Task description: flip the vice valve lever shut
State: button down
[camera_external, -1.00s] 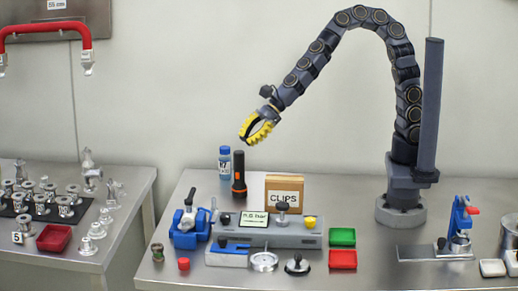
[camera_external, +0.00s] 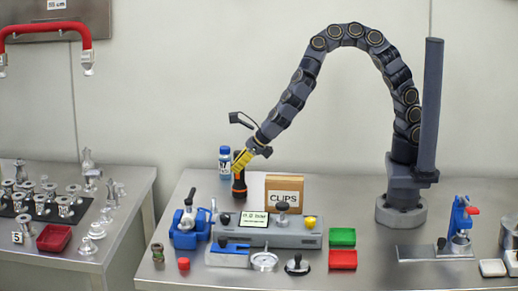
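The blue vice (camera_external: 186,240) stands at the left of the steel bench. A small metal valve with a dark upright lever (camera_external: 190,197) shows at its top; the lever's exact position is too small to tell. My gripper (camera_external: 236,170), with yellow fingers, hangs above and to the right of the vice, in front of the upper part of a black and orange torch (camera_external: 239,186). It is apart from the vice and the lever. The fingers overlap from this side, so their opening is hidden.
A grey gauge unit (camera_external: 290,236) with a lit display stands right of the vice. A red cap (camera_external: 183,264) lies in front.

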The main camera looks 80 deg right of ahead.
aim_at(191, 196)
jog(key=w+r+x, duration=0.1)
jog(key=w+x, duration=0.1)
jog(key=x, duration=1)
jog(key=shift+r, duration=0.15)
jog(key=shift+w, duration=0.1)
